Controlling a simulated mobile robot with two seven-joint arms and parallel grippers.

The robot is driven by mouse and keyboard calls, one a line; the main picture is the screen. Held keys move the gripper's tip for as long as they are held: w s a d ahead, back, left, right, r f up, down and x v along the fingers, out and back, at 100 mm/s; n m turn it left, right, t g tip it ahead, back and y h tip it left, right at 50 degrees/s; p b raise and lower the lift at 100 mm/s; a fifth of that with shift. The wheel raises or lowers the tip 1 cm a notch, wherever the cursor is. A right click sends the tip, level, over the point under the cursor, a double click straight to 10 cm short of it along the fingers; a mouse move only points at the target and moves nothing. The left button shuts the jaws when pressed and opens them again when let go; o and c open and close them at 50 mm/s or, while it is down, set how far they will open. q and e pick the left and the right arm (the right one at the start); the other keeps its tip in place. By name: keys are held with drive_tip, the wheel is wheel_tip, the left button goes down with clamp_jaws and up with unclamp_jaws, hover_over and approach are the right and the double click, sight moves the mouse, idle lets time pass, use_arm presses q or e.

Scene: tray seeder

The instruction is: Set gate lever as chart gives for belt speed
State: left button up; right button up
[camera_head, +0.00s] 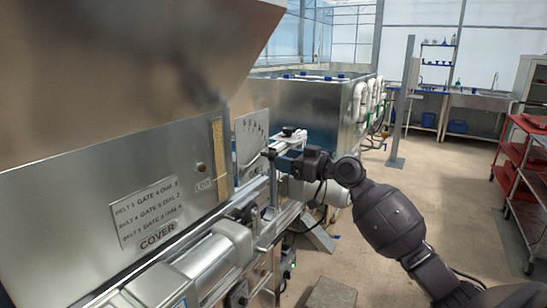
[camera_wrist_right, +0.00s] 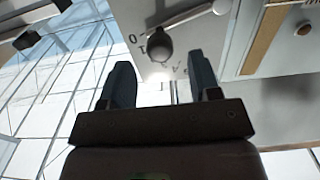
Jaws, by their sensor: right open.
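A pale gate plate (camera_head: 251,135) with a fan of marks stands on the machine's side. In the right wrist view the plate (camera_wrist_right: 144,14) shows digits, partly hidden, and a pale lever rod (camera_wrist_right: 188,17). A dark round knob (camera_wrist_right: 160,43) sits just beyond and between my right fingertips. My right gripper (camera_wrist_right: 160,75) is open with nothing between its fingers; in the head view it (camera_head: 283,153) is close to the plate's right side. The chart (camera_head: 146,210) on the cover has belt, gate and dial rows, too small to read surely. My left gripper is out of view.
A metal hopper (camera_head: 130,65) overhangs the panel at upper left. A conveyor with a roller (camera_head: 212,258) runs below the chart. A metal tank (camera_head: 300,108) stands behind my gripper.

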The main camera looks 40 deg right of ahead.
drive_tip(key=shift+x, duration=2.4)
drive_tip(key=shift+c, duration=0.3)
clamp_jaws()
